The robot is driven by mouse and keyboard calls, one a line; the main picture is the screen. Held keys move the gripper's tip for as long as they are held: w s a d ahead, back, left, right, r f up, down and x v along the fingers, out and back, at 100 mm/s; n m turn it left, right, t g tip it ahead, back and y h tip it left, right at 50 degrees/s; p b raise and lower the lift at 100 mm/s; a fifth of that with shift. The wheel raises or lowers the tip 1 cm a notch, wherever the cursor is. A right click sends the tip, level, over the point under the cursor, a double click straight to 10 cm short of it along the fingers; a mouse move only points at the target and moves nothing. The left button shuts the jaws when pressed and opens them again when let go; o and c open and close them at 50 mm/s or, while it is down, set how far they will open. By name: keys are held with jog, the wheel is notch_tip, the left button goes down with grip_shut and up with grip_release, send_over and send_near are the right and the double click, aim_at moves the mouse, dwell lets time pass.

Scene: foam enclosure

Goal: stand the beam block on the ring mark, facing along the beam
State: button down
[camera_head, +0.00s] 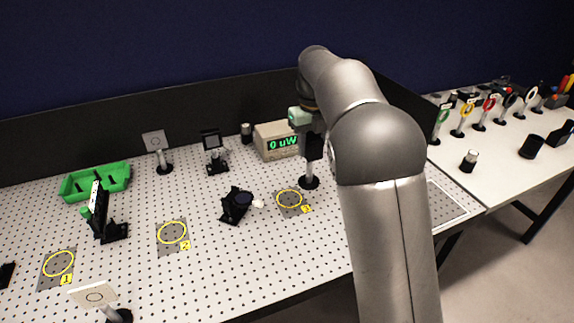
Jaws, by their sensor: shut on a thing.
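My gripper (304,120) is at the right of the perforated board, partly hidden by my arm. It is shut on a black block on a post, which looks like the beam block (314,146). The block is upright, with a round black base (309,183). The base shows just behind and right of the yellow ring mark labelled 3 (289,208). I cannot tell whether the base touches the board or which way the block faces. Two more yellow ring marks lie to the left, labelled 2 (172,243) and 1 (59,275).
A power meter (268,140) reading 0 uW stands behind. A black angled mount (236,206) is left of ring 3. A side table (500,160) holds several coloured rings.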

jog(key=w+a+f+p, duration=0.2)
jog(key=a+f, duration=0.3)
jog(key=f, duration=0.4)
jog(key=shift+w+a+f, duration=0.25)
jog(key=shift+w+a, duration=0.1)
jog(key=shift+w, duration=0.35)
jog(key=shift+f, duration=0.15)
jog(key=c, duration=0.9)
grip_release()
jog(key=shift+s+d+r+b, duration=0.1)
jog(key=shift+r+b, duration=0.3)
jog(key=shift+r, duration=5.75)
